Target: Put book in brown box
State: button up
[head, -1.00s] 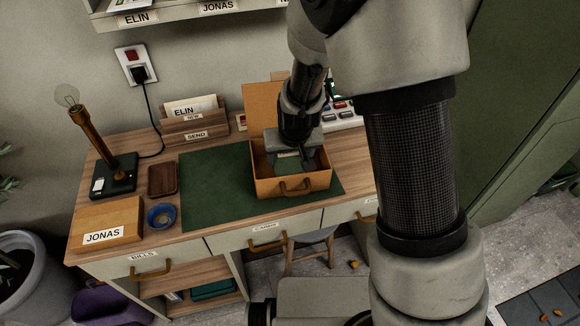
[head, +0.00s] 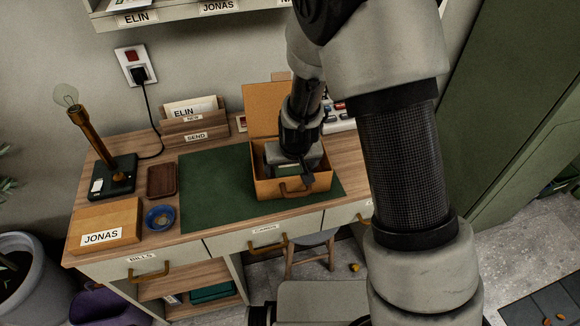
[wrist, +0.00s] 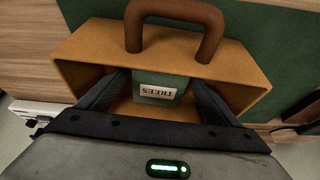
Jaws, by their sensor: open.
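The brown box (head: 268,187) stands on the green desk mat with its lid (head: 263,103) up at the back and its handle at the front. In the wrist view its wall (wrist: 222,74) and handle show. A green book (wrist: 176,81) with a cream label reading TREES shows inside the box. My gripper (head: 297,178) reaches down over the box opening. In the wrist view my gripper (wrist: 160,82) is open, one finger on each side of the book. The book's lower part is hidden by my gripper, and I cannot make it out in the head view.
The green mat (head: 212,190) is bare left of the box. On the desk are a lamp (head: 90,140), a blue bowl (head: 161,217), a brown tray (head: 162,179), a JONAS box (head: 105,225) and a letter holder (head: 190,125). A switch panel (head: 340,117) stands behind the box.

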jog(key=shift+r, duration=0.15)
jog(key=shift+r, duration=0.25)
jog(key=p+v, duration=0.3)
jog(key=v, duration=0.8)
jog(key=shift+s+r, duration=0.15)
jog(key=shift+r, duration=0.2)
jog(key=s+d+r+m, duration=0.1)
jog(key=s+d+r, duration=0.25)
jog(key=r, duration=0.35)
jog(key=s+d+r, duration=0.3)
jog(key=d+r, duration=0.1)
jog(key=r, duration=0.3)
jog(key=s+d+r, duration=0.3)
jog(key=s, duration=0.2)
jog(key=s+d+r+m+t, duration=0.1)
jog(key=s+d+r, duration=0.2)
jog(key=s, duration=0.3)
jog(key=shift+s+r+h, duration=0.15)
jog(key=shift+r+h, duration=0.25)
